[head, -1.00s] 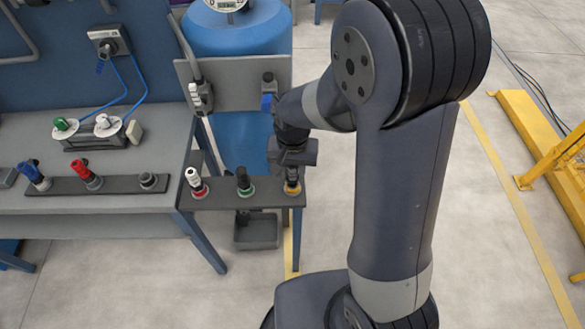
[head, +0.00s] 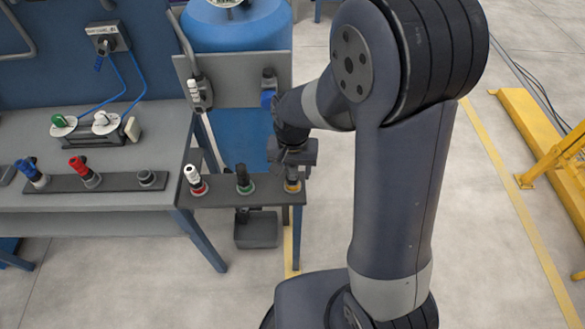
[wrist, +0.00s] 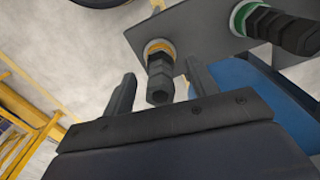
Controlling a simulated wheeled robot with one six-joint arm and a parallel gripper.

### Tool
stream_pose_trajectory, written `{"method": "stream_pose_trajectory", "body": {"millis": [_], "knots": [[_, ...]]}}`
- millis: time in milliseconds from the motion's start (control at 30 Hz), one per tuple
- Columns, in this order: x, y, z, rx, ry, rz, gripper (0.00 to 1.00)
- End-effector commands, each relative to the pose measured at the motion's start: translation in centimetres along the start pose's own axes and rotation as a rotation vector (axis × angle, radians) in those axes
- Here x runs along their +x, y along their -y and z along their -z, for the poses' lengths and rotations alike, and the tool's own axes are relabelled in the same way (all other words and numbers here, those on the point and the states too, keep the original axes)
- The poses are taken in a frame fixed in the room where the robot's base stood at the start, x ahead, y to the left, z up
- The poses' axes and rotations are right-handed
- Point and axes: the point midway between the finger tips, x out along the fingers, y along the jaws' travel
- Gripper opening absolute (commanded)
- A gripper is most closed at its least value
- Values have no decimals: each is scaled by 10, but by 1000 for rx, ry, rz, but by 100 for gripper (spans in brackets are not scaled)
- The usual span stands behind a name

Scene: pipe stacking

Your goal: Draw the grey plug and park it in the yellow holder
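The dark grey plug (wrist: 160,79) stands in the yellow-ringed holder (wrist: 158,47) in the wrist view. In the head view the yellow holder (head: 292,187) is at the right end of the small dark shelf, its top partly hidden by my gripper. My gripper (wrist: 158,92) is open. Its two fingers stand one on each side of the plug's free end, with a gap showing on both sides. In the head view my gripper (head: 294,157) is directly above the yellow holder.
A green-ringed holder (head: 245,188) with a dark plug and a red-ringed holder (head: 199,188) with a white plug share the shelf. The bench rail at left holds a blue plug (head: 31,172), a red plug (head: 82,167) and a bare grey socket (head: 147,178). A grey panel (head: 235,80) stands behind.

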Motion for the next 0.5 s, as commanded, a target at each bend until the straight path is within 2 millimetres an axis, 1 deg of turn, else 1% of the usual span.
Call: {"method": "stream_pose_trajectory", "body": {"millis": [267, 367, 467, 500], "knots": [[-3, 0, 0, 0, -1, 0, 56], [-13, 0, 1, 0, -4, 2, 56], [-30, 1, 1, 0, -6, 3, 56], [-39, 1, 1, 0, -6, 3, 56]]}}
